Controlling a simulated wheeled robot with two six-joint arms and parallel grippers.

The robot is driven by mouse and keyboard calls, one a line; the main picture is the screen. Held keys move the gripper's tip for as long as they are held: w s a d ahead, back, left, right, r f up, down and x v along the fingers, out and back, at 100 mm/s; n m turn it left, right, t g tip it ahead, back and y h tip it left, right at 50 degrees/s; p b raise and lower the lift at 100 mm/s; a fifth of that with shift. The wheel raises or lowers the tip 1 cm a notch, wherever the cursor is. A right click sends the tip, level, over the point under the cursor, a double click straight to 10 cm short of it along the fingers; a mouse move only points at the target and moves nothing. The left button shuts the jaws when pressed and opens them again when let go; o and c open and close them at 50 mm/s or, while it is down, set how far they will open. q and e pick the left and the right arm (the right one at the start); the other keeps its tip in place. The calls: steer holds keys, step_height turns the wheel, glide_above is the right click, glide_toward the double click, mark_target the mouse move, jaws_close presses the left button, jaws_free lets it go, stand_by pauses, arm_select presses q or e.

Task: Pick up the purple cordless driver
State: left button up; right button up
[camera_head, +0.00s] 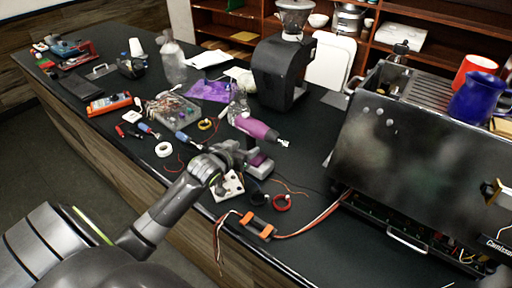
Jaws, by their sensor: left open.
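The purple cordless driver (257,129) stands upright on its base on the dark counter, in the middle of the head view. Its chuck points right, and its grey and purple battery base (260,167) rests on the counter. My left gripper (243,153) is at the driver's handle, close to it from the left side. The gripper is open, and its fingers hide part of the handle. I cannot tell whether they touch it. My right gripper does not show.
The espresso machine (390,150) stands at the right, with a blue jug (477,97) and a red mug (474,70) on top. A black grinder (279,72) is behind the driver. Rolls of tape, wires (310,226) and a white plate (229,188) lie nearby.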

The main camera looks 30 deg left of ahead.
mark_target(248, 144)
arm_select(q)
steer(key=shift+a+p+x, duration=0.1)
steer(key=shift+p+x, duration=0.35)
steer(key=shift+x, duration=0.65)
steer(key=shift+a+p+x, duration=0.15)
steer(key=shift+p+x, duration=0.3)
steer(key=shift+x, duration=0.6)
steer(key=shift+w+f, duration=0.1)
steer(key=shift+w, duration=0.4)
jaws_close()
steer(key=shift+w+r, duration=0.1)
steer(key=shift+r, duration=0.1)
